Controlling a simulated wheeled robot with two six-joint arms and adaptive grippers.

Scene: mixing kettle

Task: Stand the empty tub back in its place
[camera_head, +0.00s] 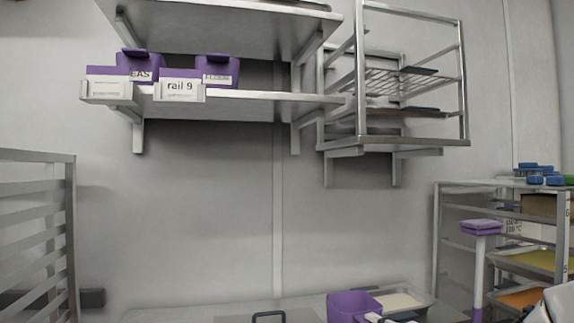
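A purple tub (350,305) with an open top is at the bottom edge, in front of the counter's back part. Its lower part is cut off, so I cannot tell whether it stands on something or is held, or see its contents. A small white and dark piece touches its lower right edge in the picture; I cannot tell whether this is my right gripper. More purple tubs, one with a label ending in "EAS" (140,66) and another labelled one (217,70), stand on the wall shelf (270,98). My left gripper is out of view.
Cards, one reading "rail 9" (180,91), front the shelf's left half; its right half is bare. A wire rack (465,85) hangs right of it. A pale-filled tray (405,301) lies behind the purple tub. A purple-topped post (481,250) and a tray rack (438,240) stand right.

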